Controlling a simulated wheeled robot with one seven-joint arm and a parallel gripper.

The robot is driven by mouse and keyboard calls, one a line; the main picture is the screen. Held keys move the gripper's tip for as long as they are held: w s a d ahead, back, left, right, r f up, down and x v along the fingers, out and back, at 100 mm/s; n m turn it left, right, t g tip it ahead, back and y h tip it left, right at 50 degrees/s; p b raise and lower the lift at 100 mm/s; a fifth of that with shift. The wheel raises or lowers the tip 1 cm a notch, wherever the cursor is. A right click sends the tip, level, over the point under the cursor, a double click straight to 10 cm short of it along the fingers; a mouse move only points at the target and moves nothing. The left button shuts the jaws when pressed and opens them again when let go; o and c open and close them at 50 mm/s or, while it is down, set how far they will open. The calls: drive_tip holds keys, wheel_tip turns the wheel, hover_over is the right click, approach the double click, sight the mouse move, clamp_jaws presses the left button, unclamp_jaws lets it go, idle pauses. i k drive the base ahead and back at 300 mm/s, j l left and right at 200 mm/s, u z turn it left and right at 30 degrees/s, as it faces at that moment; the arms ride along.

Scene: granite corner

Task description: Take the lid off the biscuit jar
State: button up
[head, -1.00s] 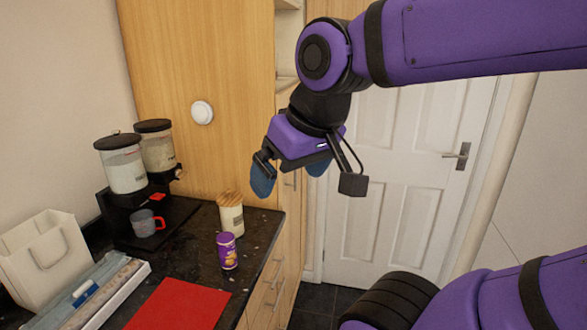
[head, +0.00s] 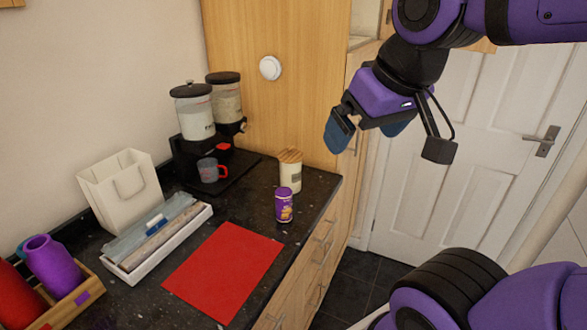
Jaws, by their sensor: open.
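The biscuit jar (head: 290,178) is a cream canister with a label, upright near the right edge of the dark counter. Its wooden lid (head: 290,155) sits on top of it. My gripper (head: 366,134) has blue fingertips, is open and empty, and hangs in the air to the right of the jar and higher in the picture. It is apart from the jar and the lid. The lower front of the jar is partly hidden by a purple tub (head: 284,207).
A red mat (head: 224,273) lies in front of the jar. A two-canister dispenser (head: 195,112) with a grey cup (head: 208,170) stands behind left. A white tray (head: 160,245), paper bag (head: 120,188) and wooden bottle crate (head: 75,308) line the left. A wooden cabinet side (head: 275,110) rises behind.

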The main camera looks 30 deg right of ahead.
sight(290, 155)
drive_tip(key=i+l+u, duration=0.1)
drive_tip(key=l, duration=0.25)
drive_tip(key=i+l+u, duration=0.1)
drive_tip(key=l, duration=0.3)
drive_tip(key=i+l, duration=0.15)
drive_tip(key=l, duration=0.25)
drive_tip(key=i+l+u, duration=0.15)
drive_tip(key=l, duration=0.25)
